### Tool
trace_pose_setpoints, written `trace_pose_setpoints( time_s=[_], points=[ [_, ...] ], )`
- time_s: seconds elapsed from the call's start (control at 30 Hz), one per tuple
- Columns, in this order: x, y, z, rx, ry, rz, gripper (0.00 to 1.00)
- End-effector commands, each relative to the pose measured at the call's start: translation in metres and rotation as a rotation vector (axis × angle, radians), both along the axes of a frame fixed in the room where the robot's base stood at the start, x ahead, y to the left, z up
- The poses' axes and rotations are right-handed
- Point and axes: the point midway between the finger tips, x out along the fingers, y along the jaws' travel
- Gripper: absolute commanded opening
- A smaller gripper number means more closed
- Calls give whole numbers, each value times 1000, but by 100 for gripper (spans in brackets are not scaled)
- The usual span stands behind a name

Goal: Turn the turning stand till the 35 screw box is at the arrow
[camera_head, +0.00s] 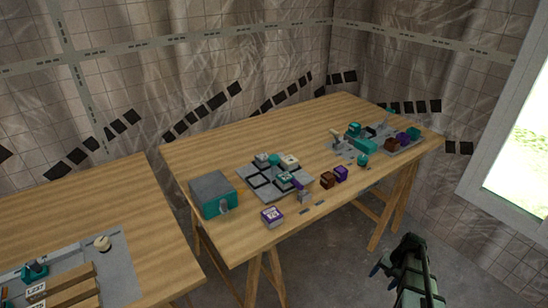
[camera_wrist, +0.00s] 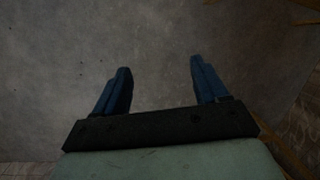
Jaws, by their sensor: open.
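My gripper (camera_head: 382,264) hangs low at the front right in the head view, off the table's edge. In the wrist view its two blue fingers (camera_wrist: 159,72) are wide apart with only grey floor between them. A grey, square-divided plate (camera_head: 262,182) with several small teal, white and grey pieces lies mid-table. A purple box with a pale label (camera_head: 272,216) lies in front of it. A cluster of grey, teal, brown and purple pieces (camera_head: 366,146) stands at the right rear. I cannot tell which thing is the turning stand, and no number 35 or arrow is legible.
A teal and grey case (camera_head: 213,194) stands at the table's left end. Brown (camera_head: 327,180) and purple (camera_head: 341,173) blocks lie near the front edge. A second table (camera_head: 90,205) at the left holds labelled wooden pieces. A window is at the right.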

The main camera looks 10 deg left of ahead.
Motion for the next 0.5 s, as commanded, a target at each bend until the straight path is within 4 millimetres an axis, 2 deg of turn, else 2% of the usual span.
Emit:
trace_pose_setpoints(
  time_s=[0.03, 0.2, 0.37, 0.5],
  points=[
    [22, -9, 14, 2, -24, -10, 73],
    [76, -25, 60, 9, -83, -5, 73],
    [128, -27, 109, 14, -134, 41, 73],
    [174, -20, 157, 14, -173, 107, 73]
  ],
)
